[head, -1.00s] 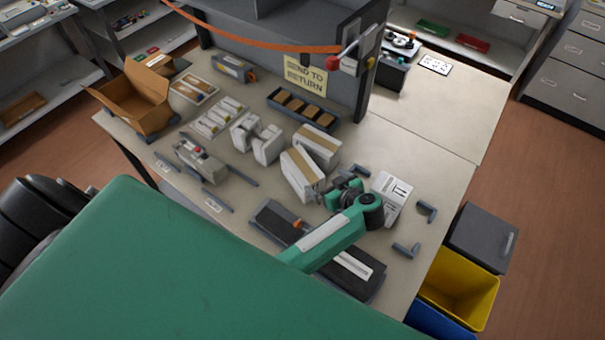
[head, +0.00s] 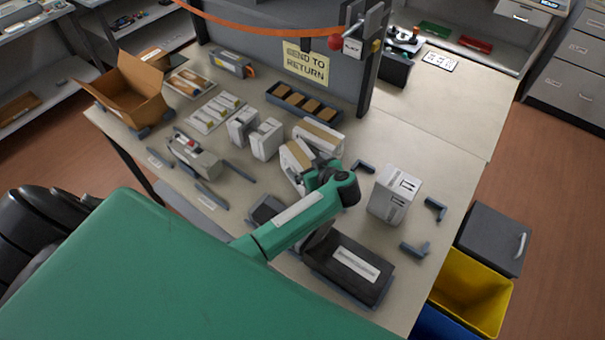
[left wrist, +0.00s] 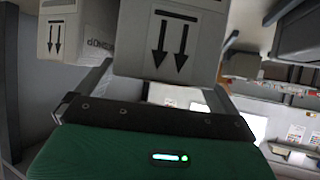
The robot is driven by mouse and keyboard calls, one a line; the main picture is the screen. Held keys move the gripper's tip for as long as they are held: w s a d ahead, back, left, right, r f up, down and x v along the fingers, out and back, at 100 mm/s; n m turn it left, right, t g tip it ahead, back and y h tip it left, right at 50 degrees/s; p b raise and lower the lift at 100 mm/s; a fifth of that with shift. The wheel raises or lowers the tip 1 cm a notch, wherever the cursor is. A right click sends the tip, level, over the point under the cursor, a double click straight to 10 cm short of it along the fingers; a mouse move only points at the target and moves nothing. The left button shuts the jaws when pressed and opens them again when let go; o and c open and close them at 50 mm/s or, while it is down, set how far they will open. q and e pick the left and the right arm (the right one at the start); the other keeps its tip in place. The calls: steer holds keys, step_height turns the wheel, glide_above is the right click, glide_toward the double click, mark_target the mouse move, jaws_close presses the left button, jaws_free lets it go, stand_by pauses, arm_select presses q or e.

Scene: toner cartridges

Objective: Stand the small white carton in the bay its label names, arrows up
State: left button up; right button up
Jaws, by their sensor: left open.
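A white carton (head: 391,197) with two dark arrows on one face stands on the right of the table, among grey corner brackets (head: 436,208). Its label is too small to read. My left gripper (head: 322,178) is left of it, close to a white carton with a brown strip (head: 296,160), partly hidden by my arm. In the left wrist view, a carton (left wrist: 176,38) lies ahead between the open fingers (left wrist: 150,95). Its arrows point down in that picture, and a second arrowed carton (left wrist: 67,35) shows upside-down lettering. I cannot tell which cartons these are. My right gripper is not in view.
Another taped carton (head: 320,137) and two small white ones (head: 265,138) stand mid-table. A dark box (head: 350,268) is at the front. A grey tray (head: 303,104), sign (head: 305,64) and open cardboard box (head: 130,90) are behind. Bins (head: 473,285) flank the right edge.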

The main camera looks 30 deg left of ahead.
arm_select(q)
steer(key=shift+b+x, duration=0.45)
steer(key=shift+x, duration=0.45)
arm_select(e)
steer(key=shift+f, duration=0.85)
arm_select(q)
steer(key=shift+c, duration=0.2)
steer(key=shift+r, duration=0.1)
steer(key=c, duration=1.8)
steer(key=shift+c, duration=0.2)
